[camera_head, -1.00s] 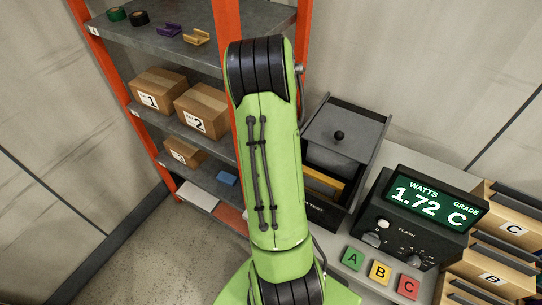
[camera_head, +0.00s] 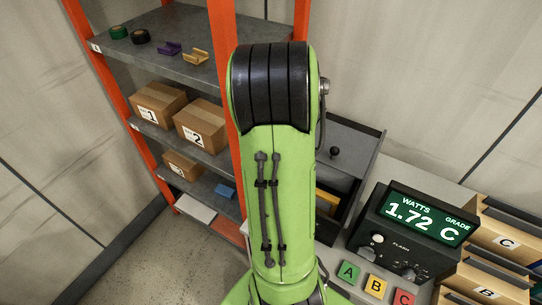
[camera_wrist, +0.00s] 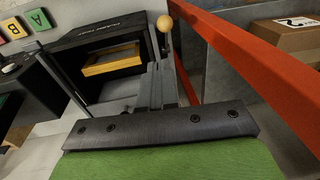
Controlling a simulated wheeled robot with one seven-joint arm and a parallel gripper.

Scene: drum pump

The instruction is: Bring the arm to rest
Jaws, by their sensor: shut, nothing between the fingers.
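My green arm (camera_head: 280,200) rises through the middle of the head view, bent at a dark joint at its top. My gripper (camera_wrist: 160,75) shows only in the wrist view. Its dark fingers are together with nothing between them. Beyond it is an open dark tester box (camera_wrist: 95,45) with a yellow-framed panel (camera_wrist: 112,62) inside. A pale ball (camera_wrist: 164,22) shows just past the fingertips; I cannot tell if they touch. In the head view my arm hides the gripper and part of the tester box (camera_head: 345,150).
An orange-posted shelf (camera_head: 180,45) at left holds cartons (camera_head: 200,125) and small parts; its post (camera_wrist: 260,65) runs close right of my gripper. A meter (camera_head: 415,225) reads 1.72 C. Colored A, B, C buttons (camera_head: 376,286) and wooden bins (camera_head: 500,240) are at right.

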